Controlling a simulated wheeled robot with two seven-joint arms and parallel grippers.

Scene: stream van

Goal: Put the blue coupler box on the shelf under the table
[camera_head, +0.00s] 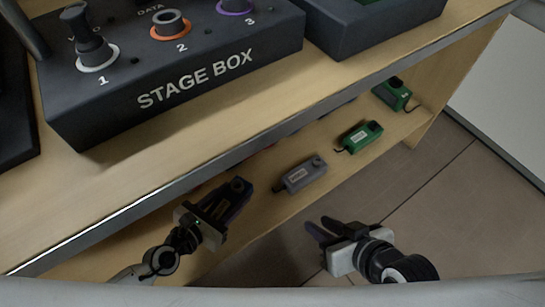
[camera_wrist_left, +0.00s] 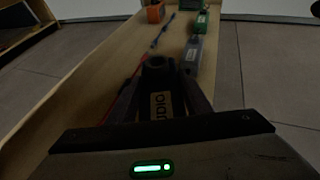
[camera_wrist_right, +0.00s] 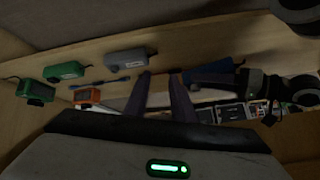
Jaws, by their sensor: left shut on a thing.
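The blue coupler box is held lengthwise between the fingers of my left gripper (camera_head: 218,210). It looks very dark in the head view, with its round end knob (camera_head: 238,185) showing; its blue side (camera_wrist_right: 208,75) shows in the right wrist view. In the left wrist view its pale label (camera_wrist_left: 161,105) shows between the fingers. The held box is at the shelf (camera_head: 262,212) under the table (camera_head: 200,150), left of a grey box; I cannot tell whether it touches the shelf. My right gripper (camera_head: 315,228) is open and empty, in front of the shelf; its spread fingers (camera_wrist_right: 160,76) show in its wrist view.
The grey box (camera_head: 305,174) and two green boxes (camera_head: 360,137) (camera_head: 396,93) stand along the shelf's front. Behind them are an orange box (camera_wrist_left: 155,12) and a blue cable (camera_wrist_left: 163,30). The table edge overhangs the shelf. A stage box (camera_head: 180,70) stands on the table.

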